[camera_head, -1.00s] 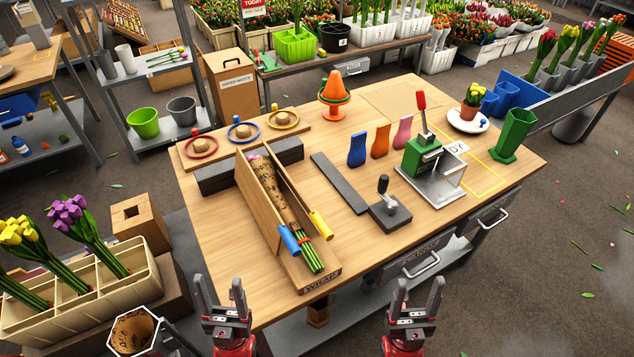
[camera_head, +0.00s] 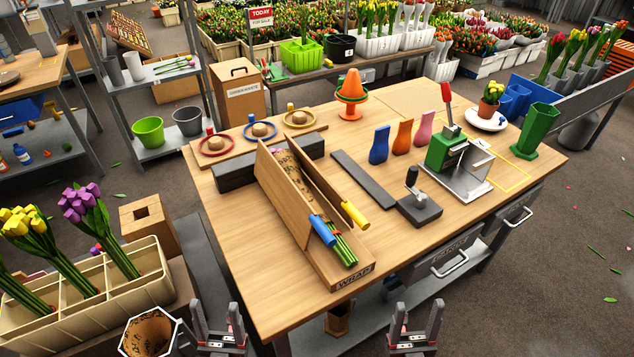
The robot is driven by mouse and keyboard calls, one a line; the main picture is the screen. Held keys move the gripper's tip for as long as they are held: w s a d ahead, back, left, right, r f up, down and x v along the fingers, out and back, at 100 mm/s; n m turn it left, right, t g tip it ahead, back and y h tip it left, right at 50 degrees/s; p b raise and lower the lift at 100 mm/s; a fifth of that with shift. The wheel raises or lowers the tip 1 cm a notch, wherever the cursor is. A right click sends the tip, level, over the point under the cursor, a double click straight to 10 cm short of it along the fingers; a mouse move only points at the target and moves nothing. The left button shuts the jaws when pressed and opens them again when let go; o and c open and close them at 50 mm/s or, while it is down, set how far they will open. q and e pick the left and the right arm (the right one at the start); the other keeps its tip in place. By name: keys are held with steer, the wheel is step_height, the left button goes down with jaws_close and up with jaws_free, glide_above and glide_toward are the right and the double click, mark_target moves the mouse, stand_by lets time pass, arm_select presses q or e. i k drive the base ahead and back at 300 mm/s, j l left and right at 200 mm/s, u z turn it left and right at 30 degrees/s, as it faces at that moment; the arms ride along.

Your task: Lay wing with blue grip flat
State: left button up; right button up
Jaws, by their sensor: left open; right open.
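The wrapping cradle (camera_head: 352,279) stands on the wooden bench. Its left wing, the wing with the blue grip (camera_head: 284,204), stands up steeply along the left side. The blue grip (camera_head: 322,230) is at its near end. The opposite wing (camera_head: 319,172), with a yellow grip (camera_head: 355,215), is also raised. A paper-wrapped bunch (camera_head: 283,163) lies between them, partly hidden, its green stems (camera_head: 344,250) showing at the near end. My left gripper (camera_head: 216,305) and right gripper (camera_head: 417,307) are open and empty at the bottom edge, apart from the cradle.
A black lever tool (camera_head: 418,208), a dark flat bar (camera_head: 362,178) and a green press (camera_head: 447,150) stand right of the cradle. A tulip crate (camera_head: 75,300) is at left. The near-left bench top (camera_head: 255,270) is clear.

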mark_target(299, 215)
steer(key=u, duration=0.45)
steer(key=l+u, duration=0.45)
steer(key=k+l+u, duration=0.1)
steer(key=l+u, duration=0.35)
steer(key=k+l, duration=0.1)
steer(key=l, duration=0.3)
steer(key=k+l, duration=0.1)
steer(key=l, duration=0.3)
steer(key=l+u, duration=0.1)
steer(key=l, duration=0.3)
steer(key=k+l, duration=0.15)
steer(key=l, duration=0.25)
